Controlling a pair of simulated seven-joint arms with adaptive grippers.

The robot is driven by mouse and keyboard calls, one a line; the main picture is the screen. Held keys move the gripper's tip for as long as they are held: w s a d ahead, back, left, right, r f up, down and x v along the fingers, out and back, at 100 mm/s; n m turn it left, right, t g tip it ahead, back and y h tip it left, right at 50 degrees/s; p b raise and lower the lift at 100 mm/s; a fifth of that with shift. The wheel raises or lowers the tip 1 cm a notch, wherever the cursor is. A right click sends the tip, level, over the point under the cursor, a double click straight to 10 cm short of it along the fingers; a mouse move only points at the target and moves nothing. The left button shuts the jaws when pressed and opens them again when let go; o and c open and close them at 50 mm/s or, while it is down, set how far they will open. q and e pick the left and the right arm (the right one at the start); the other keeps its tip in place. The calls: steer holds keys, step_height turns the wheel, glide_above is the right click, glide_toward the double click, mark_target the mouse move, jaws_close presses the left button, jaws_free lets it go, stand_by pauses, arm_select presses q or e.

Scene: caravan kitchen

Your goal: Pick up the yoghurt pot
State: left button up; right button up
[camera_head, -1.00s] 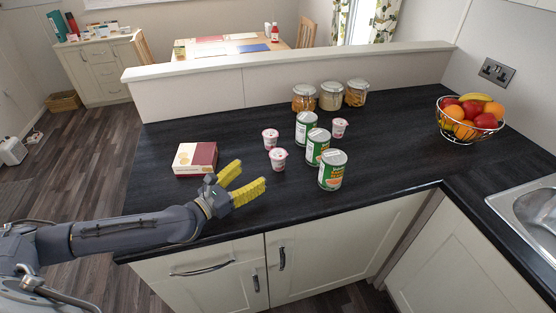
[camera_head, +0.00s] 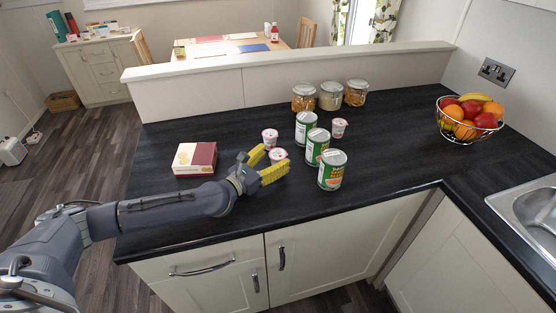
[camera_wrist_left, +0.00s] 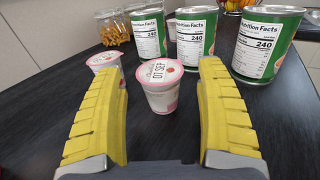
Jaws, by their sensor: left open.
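Several small pink and white yoghurt pots stand on the dark worktop. The nearest yoghurt pot (camera_head: 279,155) is at the tips of my left gripper (camera_head: 267,165), which partly hides it in the head view. In the left wrist view this pot (camera_wrist_left: 160,88) stands upright just ahead of and between the two yellow fingers of my open left gripper (camera_wrist_left: 162,115). A second pot (camera_head: 270,138) stands behind it and shows just left of it in the wrist view (camera_wrist_left: 105,65). A third pot (camera_head: 339,127) is farther right, beyond the cans. My right gripper is not visible.
Three green cans stand in a row right of the near pot, the nearest one (camera_head: 332,170) by the worktop's front. A red and cream box (camera_head: 195,158) lies left. Glass jars (camera_head: 330,96) stand behind, and a fruit basket (camera_head: 468,120) is far right.

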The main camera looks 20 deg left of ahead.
arm_select(q)
steer(key=shift+x, duration=1.25)
steer(key=shift+c, duration=0.2)
steer(key=c, duration=1.5)
